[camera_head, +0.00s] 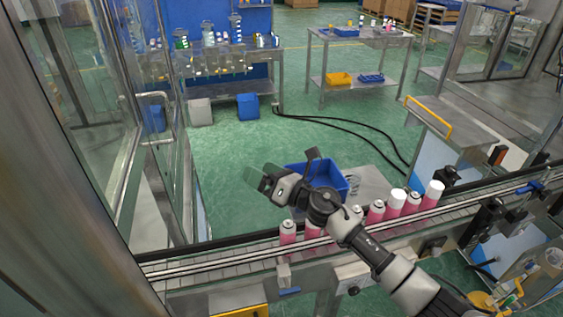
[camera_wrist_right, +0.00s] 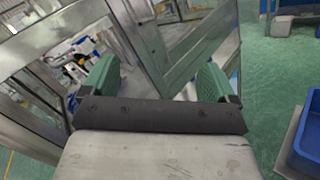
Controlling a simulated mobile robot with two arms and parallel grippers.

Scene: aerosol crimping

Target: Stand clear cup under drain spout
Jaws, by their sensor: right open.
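My right gripper (camera_head: 263,180) reaches over the conveyor toward the left, its green-padded fingers apart. The right wrist view shows the two fingers (camera_wrist_right: 158,82) open with nothing between them. I cannot make out a clear cup or a drain spout for certain. Some small clear and coloured bottles (camera_head: 208,36) stand on the back-left bench, too small to tell apart. My left gripper is not in view.
A conveyor (camera_head: 220,262) crosses the front, carrying several pink cans (camera_head: 376,212). A blue bin (camera_head: 330,178) sits behind it. A glass-panelled metal frame (camera_head: 125,150) stands at left. A steel table (camera_head: 362,42) stands at the back. Green floor between is open, with black cables (camera_head: 345,126).

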